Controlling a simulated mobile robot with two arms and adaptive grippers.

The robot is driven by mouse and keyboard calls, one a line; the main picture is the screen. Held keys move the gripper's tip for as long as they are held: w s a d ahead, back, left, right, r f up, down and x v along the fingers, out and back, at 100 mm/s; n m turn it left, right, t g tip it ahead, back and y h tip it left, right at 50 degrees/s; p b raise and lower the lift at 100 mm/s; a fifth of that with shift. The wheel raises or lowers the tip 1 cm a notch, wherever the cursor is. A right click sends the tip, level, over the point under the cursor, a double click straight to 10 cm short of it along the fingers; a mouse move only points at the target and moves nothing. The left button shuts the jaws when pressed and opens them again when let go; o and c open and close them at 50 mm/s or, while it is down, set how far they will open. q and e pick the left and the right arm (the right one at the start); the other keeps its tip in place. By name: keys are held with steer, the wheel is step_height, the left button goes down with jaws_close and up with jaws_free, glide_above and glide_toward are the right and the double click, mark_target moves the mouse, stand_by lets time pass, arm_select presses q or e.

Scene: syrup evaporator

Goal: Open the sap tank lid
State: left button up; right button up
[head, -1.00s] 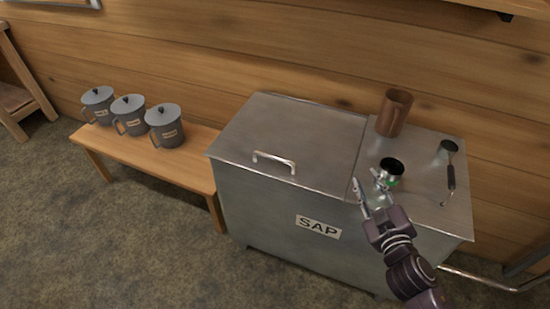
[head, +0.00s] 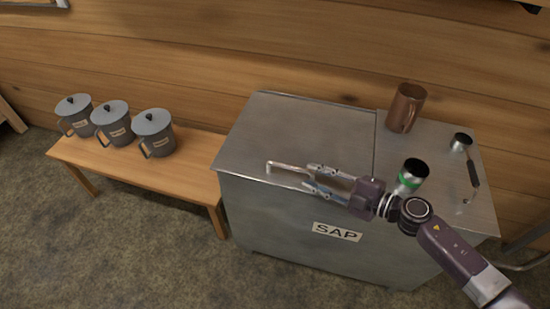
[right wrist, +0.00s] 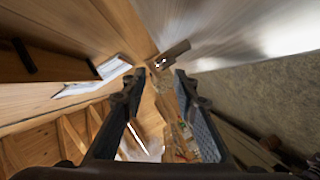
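The sap tank (head: 275,220) is a grey metal box with a SAP label on its front. Its lid (head: 305,130) lies flat and closed over the left part of the top. A metal bar handle (head: 284,165) sits near the lid's front edge. My right gripper (head: 310,178) is open at the handle's right end, with its fingers pointing left along the bar. In the right wrist view the handle (right wrist: 173,54) shows just beyond the gap between the open fingertips (right wrist: 154,78). I cannot tell whether they touch it. My left gripper is not in view.
On the tank's fixed right part stand a brown mug (head: 406,107), a dark cup with a green band (head: 412,173) and a ladle (head: 472,170). Three lidded grey pots (head: 155,135) stand on a wooden bench (head: 190,165) to the left. A plank wall stands behind.

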mark_target(297, 170)
steer(key=shift+w+a, duration=0.1)
steer(key=shift+a, duration=0.05)
steer(key=x, duration=0.4)
steer(key=shift+w+a, duration=0.15)
steer(key=shift+x, duration=1.1)
steer(key=shift+w+a+f, duration=0.15)
steer(key=shift+w+a, duration=0.05)
steer(key=shift+a, duration=0.1)
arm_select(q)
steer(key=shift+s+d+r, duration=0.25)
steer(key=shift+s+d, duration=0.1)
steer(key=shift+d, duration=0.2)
arm_select(e)
jaws_close()
